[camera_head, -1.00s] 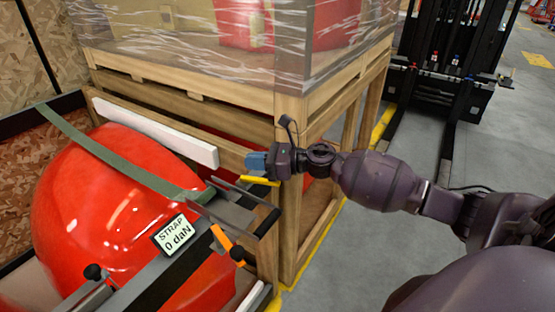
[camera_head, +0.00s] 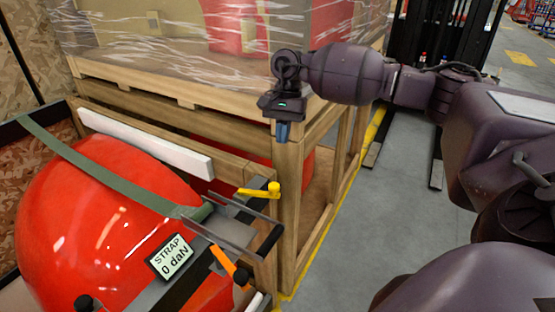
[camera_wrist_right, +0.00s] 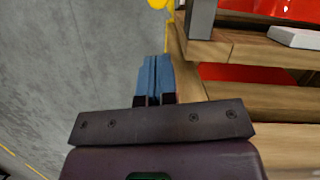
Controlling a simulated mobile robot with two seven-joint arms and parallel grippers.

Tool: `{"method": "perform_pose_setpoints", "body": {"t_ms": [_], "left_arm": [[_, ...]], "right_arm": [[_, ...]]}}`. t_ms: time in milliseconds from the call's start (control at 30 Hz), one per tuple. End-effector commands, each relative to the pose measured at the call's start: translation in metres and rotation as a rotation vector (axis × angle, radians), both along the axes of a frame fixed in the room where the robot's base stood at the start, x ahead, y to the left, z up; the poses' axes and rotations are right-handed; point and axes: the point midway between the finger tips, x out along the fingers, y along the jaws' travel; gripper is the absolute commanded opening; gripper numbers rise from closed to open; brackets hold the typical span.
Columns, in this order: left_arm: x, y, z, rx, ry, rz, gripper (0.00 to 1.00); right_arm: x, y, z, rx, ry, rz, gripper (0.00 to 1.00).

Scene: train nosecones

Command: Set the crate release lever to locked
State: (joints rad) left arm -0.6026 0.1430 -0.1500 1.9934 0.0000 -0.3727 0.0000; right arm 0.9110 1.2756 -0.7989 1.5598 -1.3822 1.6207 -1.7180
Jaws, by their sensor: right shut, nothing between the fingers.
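A yellow lever (camera_head: 260,191) with a round knob sits at the near upper corner of the open wooden crate (camera_head: 288,215). It lies roughly level, its knob end toward the right. My right gripper (camera_head: 283,133) is above and slightly right of the lever, apart from it, with blue fingers pointing down. The fingers (camera_wrist_right: 155,62) are shut and empty in the right wrist view. A yellow rounded piece (camera_wrist_right: 158,4) shows at that view's top edge, ahead of the fingertips, partly cut off. My left gripper is not in view.
A red nosecone (camera_head: 100,205) lies under a green strap (camera_head: 95,165) beside a display (camera_head: 170,257) reading "STRAP 0 daN". An orange handle (camera_head: 228,264) is close by. A wrapped pallet load (camera_head: 180,45) stands behind. The grey floor (camera_head: 400,200) at right is open; a forklift is behind.

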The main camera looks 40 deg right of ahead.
Motion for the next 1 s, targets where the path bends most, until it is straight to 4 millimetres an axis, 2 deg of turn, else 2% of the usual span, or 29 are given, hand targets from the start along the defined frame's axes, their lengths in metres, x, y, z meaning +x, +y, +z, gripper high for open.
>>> {"method": "perform_pose_setpoints", "body": {"t_ms": [600, 800, 1000], "left_arm": [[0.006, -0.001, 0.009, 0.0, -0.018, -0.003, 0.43], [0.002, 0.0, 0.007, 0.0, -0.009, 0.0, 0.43], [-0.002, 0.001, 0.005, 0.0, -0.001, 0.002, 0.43]], "right_arm": [[-0.015, 0.022, -0.082, 0.005, 0.002, 0.0, 0.0], [-0.017, 0.025, -0.092, 0.003, 0.001, -0.001, 0.0], [-0.017, 0.025, -0.094, 0.003, 0.0, -0.002, 0.0]]}}
